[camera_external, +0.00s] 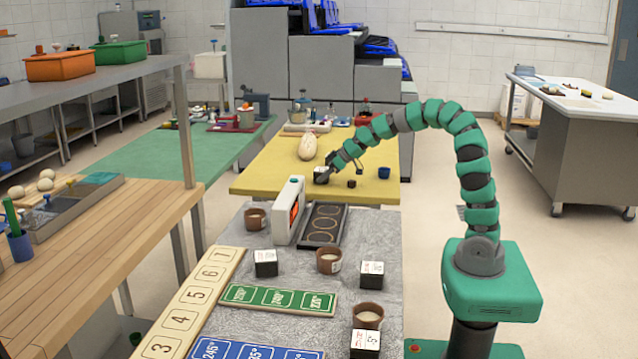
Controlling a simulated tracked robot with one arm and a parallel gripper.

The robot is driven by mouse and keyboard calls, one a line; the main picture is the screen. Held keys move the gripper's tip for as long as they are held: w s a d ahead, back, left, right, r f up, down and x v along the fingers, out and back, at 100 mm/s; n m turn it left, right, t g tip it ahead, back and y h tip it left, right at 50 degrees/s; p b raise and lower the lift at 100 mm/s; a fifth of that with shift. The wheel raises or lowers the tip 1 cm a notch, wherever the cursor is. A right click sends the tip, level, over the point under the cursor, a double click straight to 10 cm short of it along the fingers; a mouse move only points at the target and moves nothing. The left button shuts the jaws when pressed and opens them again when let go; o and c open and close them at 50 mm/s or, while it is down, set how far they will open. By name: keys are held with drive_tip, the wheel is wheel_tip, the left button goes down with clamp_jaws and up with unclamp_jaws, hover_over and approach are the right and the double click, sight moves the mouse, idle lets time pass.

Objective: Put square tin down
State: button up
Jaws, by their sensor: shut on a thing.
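My gripper (328,168) is at the left end of my green arm, over the yellow table (270,175). It is shut on a small square tin (321,176), dark with a pale top. The tin is at the table's surface or just above it; I cannot tell whether it touches. The jaws are too small to see in detail and partly cover the tin.
A pale loaf-like object (307,146) lies behind the tin. A small dark block (351,184) and a blue cup (384,173) stand to its right. The grey counter (385,235) in front holds black-and-white cubes, brown cups and number boards. Yellow table left of the tin is clear.

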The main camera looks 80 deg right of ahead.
drive_tip(key=o, duration=1.1)
drive_tip(key=shift+s+r, duration=0.1)
drive_tip(key=shift+r, duration=0.1)
drive_tip(key=p+v, duration=0.2)
drive_tip(key=v, duration=0.9)
drive_tip(key=shift+s+r, duration=0.2)
drive_tip(key=shift+s, duration=0.1)
